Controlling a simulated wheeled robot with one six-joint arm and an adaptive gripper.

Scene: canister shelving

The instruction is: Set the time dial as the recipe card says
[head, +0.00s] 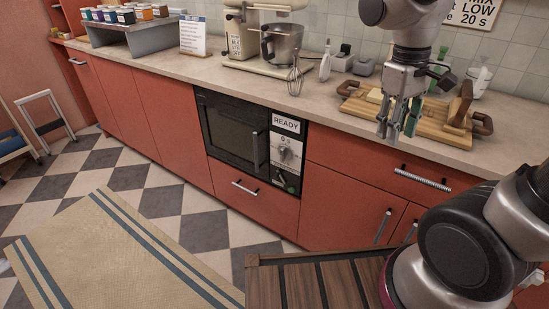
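A built-in black appliance (229,129) with a dark door sits in the red cabinet front below the counter. Its control panel has a lit "READY" display (286,124) and a dial (286,153) under small text that seems to read "0 s". A second, smaller knob (281,178) is lower down, with a green mark. A wall sign (482,13), cut off at the top, shows "LOW" and "20 s". A white card (193,37) with small unreadable text stands on the counter. My gripper (398,129) is open and empty, pointing down over the counter's right part, away from the dial.
A stand mixer (268,38) with a steel bowl and a whisk (295,77) stand on the counter. A wooden board (432,119) lies behind my gripper. Jars stand on a grey riser (130,37) at far left. The floor before the appliance is open, with a beige rug (120,255).

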